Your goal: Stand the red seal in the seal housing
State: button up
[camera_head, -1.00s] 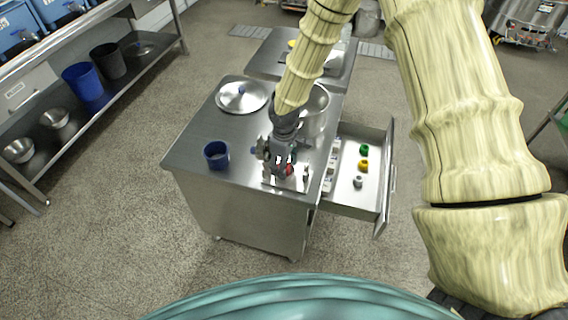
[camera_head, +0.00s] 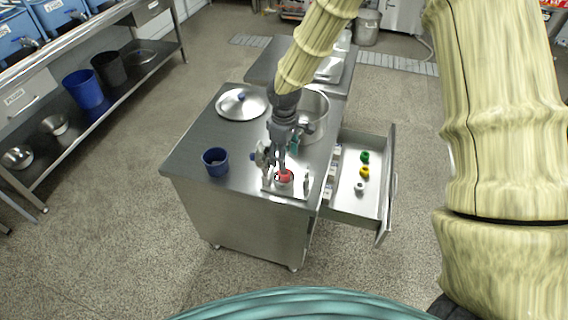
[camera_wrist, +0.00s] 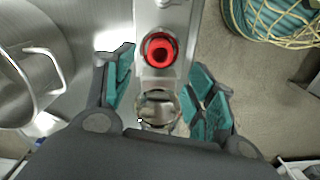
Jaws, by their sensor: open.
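The red seal (camera_head: 285,176) is a ring on the metal fixture plate (camera_head: 270,190) at the front right of the steel table. The wrist view shows the seal (camera_wrist: 160,49) from above, seated in a round dark-rimmed opening that looks like the seal housing (camera_wrist: 143,48). How deep it sits is hard to tell. My gripper (camera_head: 280,168) is just above and beside the seal in the head view. In the wrist view my gripper (camera_wrist: 163,80) has its teal-padded fingers wide apart, with nothing between them touching the seal.
A blue cup (camera_head: 215,162) and a lid (camera_head: 241,103) stand on the table, with a steel pot (camera_head: 316,108) behind my gripper. An open drawer (camera_head: 345,205) at the right holds green (camera_head: 365,157), yellow (camera_head: 364,172) and white (camera_head: 360,188) parts.

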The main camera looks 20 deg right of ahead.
jog(key=shift+r+b, duration=0.3)
jog(key=shift+r, duration=1.85)
jog(key=shift+f, duration=0.1)
